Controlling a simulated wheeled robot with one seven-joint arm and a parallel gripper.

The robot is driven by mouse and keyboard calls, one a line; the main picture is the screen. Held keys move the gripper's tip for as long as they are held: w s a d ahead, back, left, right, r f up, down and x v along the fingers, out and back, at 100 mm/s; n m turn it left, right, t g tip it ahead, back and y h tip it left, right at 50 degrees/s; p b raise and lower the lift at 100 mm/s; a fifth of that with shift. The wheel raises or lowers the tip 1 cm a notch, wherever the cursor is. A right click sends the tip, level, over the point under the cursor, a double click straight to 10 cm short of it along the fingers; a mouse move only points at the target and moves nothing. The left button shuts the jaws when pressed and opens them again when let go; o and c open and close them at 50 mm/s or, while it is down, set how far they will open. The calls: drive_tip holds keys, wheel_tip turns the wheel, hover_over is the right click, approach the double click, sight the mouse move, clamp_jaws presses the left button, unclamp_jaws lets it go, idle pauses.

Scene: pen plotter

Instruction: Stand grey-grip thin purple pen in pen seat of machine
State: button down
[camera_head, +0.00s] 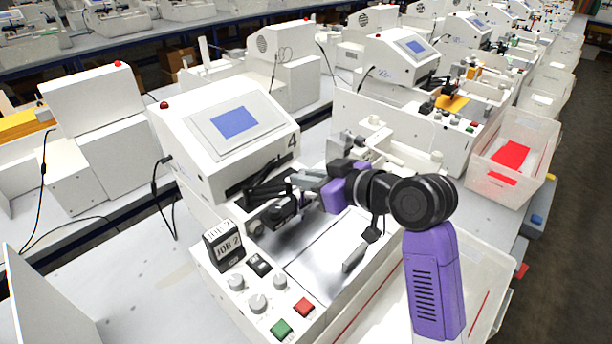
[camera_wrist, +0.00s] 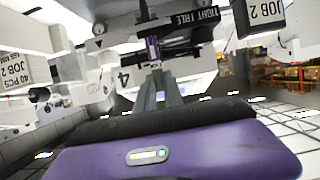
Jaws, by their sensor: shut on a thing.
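The plotter machine (camera_head: 225,118) marked 4 has a blue screen and a black pen carriage (camera_head: 268,192) on its front. My gripper (camera_head: 300,180) reaches in from the right, level with the carriage. In the wrist view, the fingers of my gripper (camera_wrist: 158,74) are shut on the thin purple pen (camera_wrist: 152,47). The pen looks upright in that picture and overlaps the black carriage with its TIGHT FREE label (camera_wrist: 195,17). I cannot tell whether the pen is inside the seat or just in front of it.
A JOB 2 box (camera_head: 223,246), knobs, a green button (camera_head: 281,328) and a red button (camera_head: 304,307) sit at the machine's front left. The bright plotting bed (camera_head: 318,255) lies below my gripper. A clear bin (camera_head: 512,150) with red sheets stands at right.

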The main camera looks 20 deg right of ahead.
drive_tip(key=shift+a+f, duration=0.1)
drive_tip(key=shift+f, duration=0.15)
drive_tip(key=shift+r+p, duration=0.35)
drive_tip(key=shift+p, duration=0.2)
drive_tip(key=shift+r+p, duration=2.8)
drive_tip(key=shift+r, duration=0.5)
drive_tip(key=shift+f+b, duration=2.15)
drive_tip(key=shift+f, duration=1.5)
drive_tip(key=c, duration=1.4)
unclamp_jaws()
drive_tip(key=shift+o, duration=0.2)
drive_tip(key=shift+r, duration=0.1)
